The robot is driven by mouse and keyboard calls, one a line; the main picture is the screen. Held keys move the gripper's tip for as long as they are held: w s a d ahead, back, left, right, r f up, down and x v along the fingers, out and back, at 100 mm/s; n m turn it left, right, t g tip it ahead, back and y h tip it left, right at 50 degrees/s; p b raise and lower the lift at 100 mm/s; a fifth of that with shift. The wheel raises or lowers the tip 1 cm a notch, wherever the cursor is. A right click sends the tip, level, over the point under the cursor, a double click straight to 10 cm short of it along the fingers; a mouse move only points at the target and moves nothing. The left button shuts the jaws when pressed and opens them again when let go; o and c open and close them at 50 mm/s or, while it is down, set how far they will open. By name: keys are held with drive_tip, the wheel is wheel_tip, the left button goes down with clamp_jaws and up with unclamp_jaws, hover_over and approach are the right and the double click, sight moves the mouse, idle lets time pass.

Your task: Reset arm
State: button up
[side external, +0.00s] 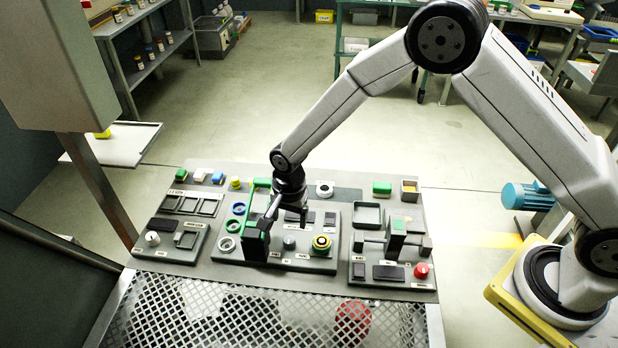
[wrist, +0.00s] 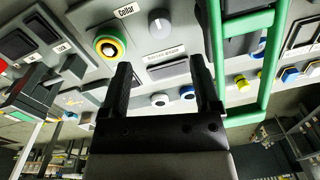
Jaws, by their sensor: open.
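My gripper (side external: 287,213) hangs over the middle of a sloping grey control panel (side external: 232,262). In the wrist view my gripper (wrist: 160,72) has its two black fingers well apart, with nothing between them. A green bar handle (wrist: 222,60) stands just right of the right finger; it also shows beside my gripper in the side view (side external: 262,183). A black button with a yellow and green ring (side external: 321,243) and a grey knob (side external: 289,243) are on the panel in front of my gripper. Whether the fingers touch the panel is hard to tell.
A mesh guard (side external: 200,310) covers the front. A blue motor (side external: 527,196) stands right. The floor behind is largely clear.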

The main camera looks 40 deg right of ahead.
idle(0.3)
drive_tip(key=s+d+r+n+t, duration=0.1)
drive_tip(key=s+d+r+n, duration=0.45)
drive_tip(key=d+r, duration=0.4)
drive_tip(key=s+d+r+n, duration=0.2)
drive_tip(key=s+d, duration=0.2)
drive_tip(key=s, duration=0.2)
drive_tip(key=s+d+r+n+t, duration=0.1)
drive_tip(key=s+d+r+n, duration=0.1)
drive_tip(key=s, duration=0.4)
drive_tip(key=shift+s+d+r+n, duration=0.15)
drive_tip(key=shift+d+r+n, duration=0.05)
drive_tip(key=shift+d+n, duration=0.65)
